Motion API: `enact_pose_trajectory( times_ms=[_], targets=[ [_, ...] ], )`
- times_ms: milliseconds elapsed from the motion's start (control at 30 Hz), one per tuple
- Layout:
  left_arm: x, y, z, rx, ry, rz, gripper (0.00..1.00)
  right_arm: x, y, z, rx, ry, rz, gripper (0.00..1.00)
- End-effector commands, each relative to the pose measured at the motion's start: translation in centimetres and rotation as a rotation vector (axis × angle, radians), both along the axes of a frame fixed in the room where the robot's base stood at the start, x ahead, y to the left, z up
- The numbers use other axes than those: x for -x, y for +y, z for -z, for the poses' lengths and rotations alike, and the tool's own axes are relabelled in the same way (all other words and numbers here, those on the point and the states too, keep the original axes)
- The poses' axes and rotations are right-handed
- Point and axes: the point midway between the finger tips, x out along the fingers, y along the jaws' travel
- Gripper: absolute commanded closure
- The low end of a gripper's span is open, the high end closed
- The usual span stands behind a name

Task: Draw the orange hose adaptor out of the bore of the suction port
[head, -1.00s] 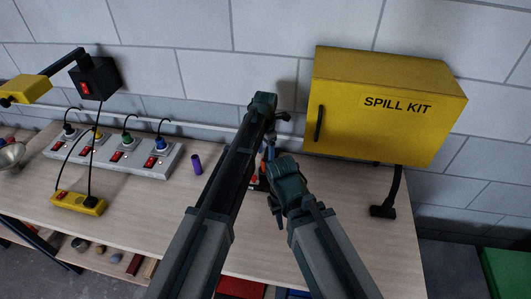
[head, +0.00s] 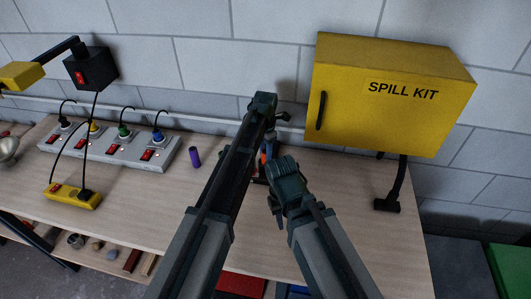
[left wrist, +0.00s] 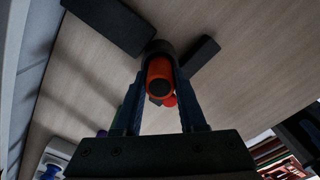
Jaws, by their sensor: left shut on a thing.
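The orange hose adaptor (left wrist: 159,69) is between the two dark blue fingers of my left gripper (left wrist: 160,95) in the left wrist view. The gripper is shut on it. The adaptor's dark, round end faces the camera. Its far end meets a dark, rounded piece that looks like the suction port (left wrist: 158,47); how deep it sits in the bore cannot be told. In the head view my left gripper (head: 267,152) is mostly hidden behind my own arm, with a little orange beside it.
A yellow spill kit cabinet (head: 390,95) is at the back right. A purple cylinder (head: 195,157) and a grey socket strip (head: 110,146) with several plugs are to the left. A yellow switch box (head: 72,195) lies in front. The bench (head: 360,235) is clear at front right.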

Motion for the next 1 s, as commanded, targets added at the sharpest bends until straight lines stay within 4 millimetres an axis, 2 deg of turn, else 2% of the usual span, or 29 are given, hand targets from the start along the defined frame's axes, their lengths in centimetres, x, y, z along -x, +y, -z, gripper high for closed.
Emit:
enact_pose_trajectory(
  times_ms=[33,100,167,200,400,667,1000],
  targets=[
    [0.0,0.0,0.0,0.000,0.000,0.000,0.91,0.0,0.0,0.0,0.000,0.000,0.000,0.70],
    [0.0,0.0,0.0,0.000,0.000,0.000,1.00,0.0,0.0,0.0,0.000,0.000,0.000,0.70],
    [0.0,0.0,0.0,0.000,0.000,0.000,1.00,0.0,0.0,0.0,0.000,0.000,0.000,0.70],
    [0.0,0.0,0.0,0.000,0.000,0.000,0.65,0.0,0.0,0.0,0.000,0.000,0.000,0.70],
    [0.0,0.0,0.0,0.000,0.000,0.000,1.00,0.0,0.0,0.0,0.000,0.000,0.000,0.70],
    [0.0,0.0,-0.2,0.000,0.000,0.000,1.00,0.0,0.0,-0.2,0.000,0.000,0.000,0.70],
    [0.0,0.0,-1.5,0.000,0.000,0.000,1.00,0.0,0.0,-1.5,0.000,0.000,0.000,0.70]
  ],
)
